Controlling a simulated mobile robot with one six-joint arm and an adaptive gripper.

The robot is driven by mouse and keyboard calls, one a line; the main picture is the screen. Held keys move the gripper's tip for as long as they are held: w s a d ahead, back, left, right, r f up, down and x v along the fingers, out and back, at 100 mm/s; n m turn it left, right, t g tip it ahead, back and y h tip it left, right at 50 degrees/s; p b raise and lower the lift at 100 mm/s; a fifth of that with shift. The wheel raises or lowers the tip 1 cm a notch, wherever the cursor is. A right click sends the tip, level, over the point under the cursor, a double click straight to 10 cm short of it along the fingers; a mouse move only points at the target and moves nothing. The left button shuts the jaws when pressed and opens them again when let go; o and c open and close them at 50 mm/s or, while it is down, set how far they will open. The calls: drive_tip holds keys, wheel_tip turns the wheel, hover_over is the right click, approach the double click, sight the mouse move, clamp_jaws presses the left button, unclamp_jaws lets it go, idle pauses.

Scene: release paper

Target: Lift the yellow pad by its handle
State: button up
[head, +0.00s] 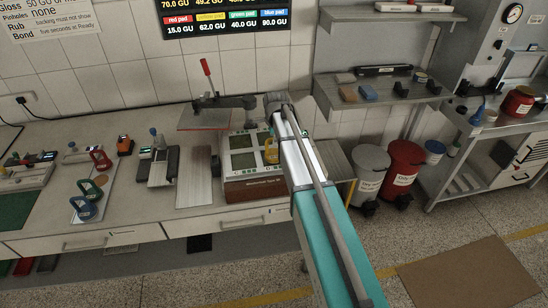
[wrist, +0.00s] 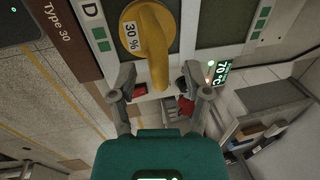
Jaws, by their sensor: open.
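The yellow pad's handle (head: 271,150), a rounded yellow piece, is on top of the "Type 30" instrument (head: 262,190) on the bench, partly hidden by my arm in the head view. In the wrist view the handle (wrist: 152,50) carries a white "30 %" label and stands at the top centre. My gripper (wrist: 158,82) is open, one finger to each side of the handle's lower end, which reaches between the fingertips. I see no clear contact. In the head view my arm covers the gripper.
A board (head: 92,188) with red, green and blue handled pads lies left on the bench. A red-levered press (head: 205,115) stands behind the instrument. Grey and red bins (head: 404,170) stand on the floor to the right. A shelf (head: 380,95) is above them.

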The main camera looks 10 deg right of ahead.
drive_tip(key=shift+w+f+b, duration=0.15)
drive_tip(key=shift+f+b, duration=0.3)
drive_tip(key=shift+f, duration=0.3)
clamp_jaws()
idle(0.4)
